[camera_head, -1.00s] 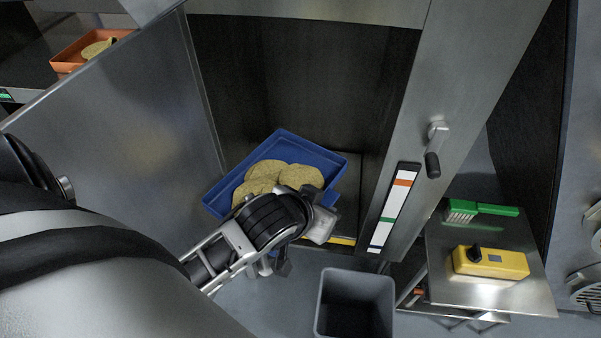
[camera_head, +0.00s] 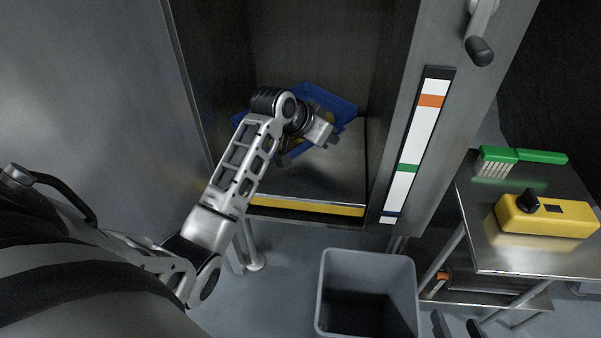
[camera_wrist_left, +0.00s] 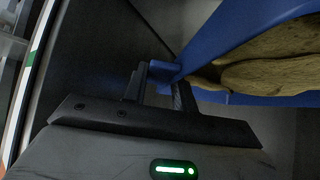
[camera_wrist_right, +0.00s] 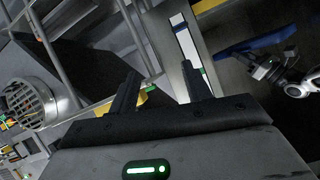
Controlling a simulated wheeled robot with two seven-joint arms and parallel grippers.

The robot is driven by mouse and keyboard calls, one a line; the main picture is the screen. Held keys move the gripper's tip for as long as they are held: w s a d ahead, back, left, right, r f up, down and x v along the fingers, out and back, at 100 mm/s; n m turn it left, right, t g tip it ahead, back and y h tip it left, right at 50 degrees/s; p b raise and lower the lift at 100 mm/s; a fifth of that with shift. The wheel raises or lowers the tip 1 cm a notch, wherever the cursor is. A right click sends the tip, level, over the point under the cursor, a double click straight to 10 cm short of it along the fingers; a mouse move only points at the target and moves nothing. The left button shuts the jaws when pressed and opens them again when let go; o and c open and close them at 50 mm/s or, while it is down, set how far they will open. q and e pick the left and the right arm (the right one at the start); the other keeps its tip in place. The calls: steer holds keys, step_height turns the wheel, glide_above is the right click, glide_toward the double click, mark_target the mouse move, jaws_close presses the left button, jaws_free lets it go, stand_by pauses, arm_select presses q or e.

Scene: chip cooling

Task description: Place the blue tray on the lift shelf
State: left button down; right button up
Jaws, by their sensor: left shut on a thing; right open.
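The blue tray (camera_head: 335,101) is inside the open cabinet, over the rear of the metal lift shelf (camera_head: 325,182), partly hidden by my left arm. I cannot tell whether it touches the shelf. In the left wrist view, my left gripper (camera_wrist_left: 160,85) is shut on the rim of the blue tray (camera_wrist_left: 225,40), with brown chips (camera_wrist_left: 270,62) inside it. The tray also shows in the right wrist view (camera_wrist_right: 268,39). My right gripper (camera_head: 457,326) is open and empty at the bottom edge of the head view, right of the grey bin; it also shows in the right wrist view (camera_wrist_right: 160,88).
The shelf has a yellow front edge (camera_head: 305,207). The open door (camera_head: 95,90) stands left, and a handled frame with a colour strip (camera_head: 415,145) right. A grey bin (camera_head: 367,263) stands in front. A side table holds a green brush (camera_head: 525,156) and yellow device (camera_head: 545,216).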

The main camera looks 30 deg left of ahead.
arm_select(q)
step_height(320, 180, down, 3)
steer(key=w+m+h+b, duration=0.1)
steer(key=b, duration=0.5)
glide_toward(333, 175)
steer(key=x, duration=0.4)
steer(key=shift+w+d+f, duration=0.1)
steer(key=shift+w+f, duration=0.05)
steer(key=shift+w, duration=0.1)
steer(key=c, duration=1.1)
jaws_free()
steer(key=shift+f, duration=0.1)
arm_select(e)
steer(key=shift+s+a+t+y, duration=0.5)
steer(key=shift+s+t, duration=0.15)
steer(key=shift+t, duration=0.05)
